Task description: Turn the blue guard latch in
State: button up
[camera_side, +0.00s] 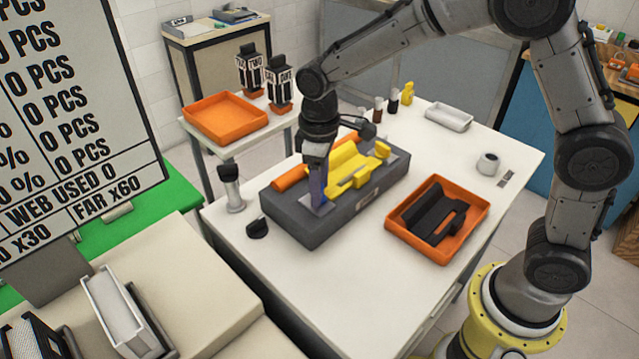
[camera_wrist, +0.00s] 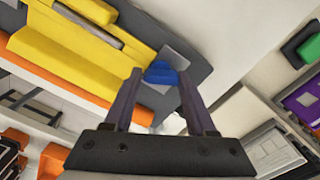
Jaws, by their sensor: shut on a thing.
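The blue guard latch (camera_wrist: 161,73) shows in the wrist view, low on a light grey plate at the end of the dark grey unit (camera_wrist: 200,50). My gripper (camera_wrist: 160,80) has one finger on each side of it and is shut on it. In the side view my gripper (camera_side: 318,200) points down at the front left end of the dark grey unit (camera_side: 345,215). The fingers mostly hide the latch there, so I cannot tell its angle. A yellow guard (camera_side: 345,165) lies along the unit beside my gripper.
An orange roller (camera_side: 290,179) lies behind the gripper along the unit. An orange tray (camera_side: 448,250) with a black part is to the right. A small black knob (camera_side: 257,228) and a grey cylinder (camera_side: 232,190) stand to the left. The table front is clear.

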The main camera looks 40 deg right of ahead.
jog(key=m, duration=0.5)
jog(key=shift+r+m, duration=0.25)
jog(key=shift+m, duration=0.15)
jog(key=shift+w, duration=0.1)
dwell(0.3)
jog(key=o, duration=1.1)
jog(key=shift+o, duration=1.4)
jog(key=shift+f, duration=0.1)
notch_tip(320, 180, up, 14)
jog(key=shift+f, duration=0.1)
